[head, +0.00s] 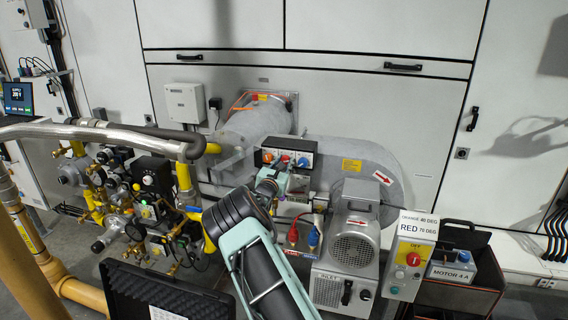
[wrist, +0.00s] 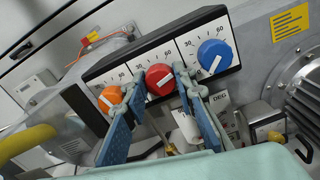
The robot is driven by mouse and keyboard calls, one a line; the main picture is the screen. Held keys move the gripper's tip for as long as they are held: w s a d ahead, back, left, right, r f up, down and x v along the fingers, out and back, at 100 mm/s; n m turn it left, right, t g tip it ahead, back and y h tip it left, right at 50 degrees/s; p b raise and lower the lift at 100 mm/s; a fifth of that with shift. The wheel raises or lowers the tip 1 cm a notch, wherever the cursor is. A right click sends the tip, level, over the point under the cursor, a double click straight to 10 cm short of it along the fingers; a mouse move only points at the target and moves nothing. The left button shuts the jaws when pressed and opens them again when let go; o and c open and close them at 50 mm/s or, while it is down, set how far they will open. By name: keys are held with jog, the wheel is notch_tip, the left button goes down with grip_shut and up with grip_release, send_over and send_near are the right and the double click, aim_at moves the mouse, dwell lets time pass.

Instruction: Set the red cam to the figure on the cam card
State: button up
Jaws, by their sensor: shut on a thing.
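The red cam (wrist: 160,79) is the middle of three round knobs on a dark box with white scale plates, seen in the wrist view. Its white mark lies slanted; I cannot read its exact figure. My gripper (wrist: 154,80) has its two blue fingers on either side of the red cam and is shut on it. In the head view my gripper (head: 270,184) is just below the cam box (head: 287,157).
An orange knob (wrist: 110,97) and a blue knob (wrist: 214,55) flank the red cam closely. A blower motor (head: 355,240) stands right of my arm. Yellow gas pipes and valves (head: 100,190) crowd the left. An open black case (head: 165,292) is in front.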

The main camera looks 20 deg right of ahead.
jog(key=o, duration=1.2)
jog(key=shift+c, duration=0.2)
jog(key=v, duration=1.2)
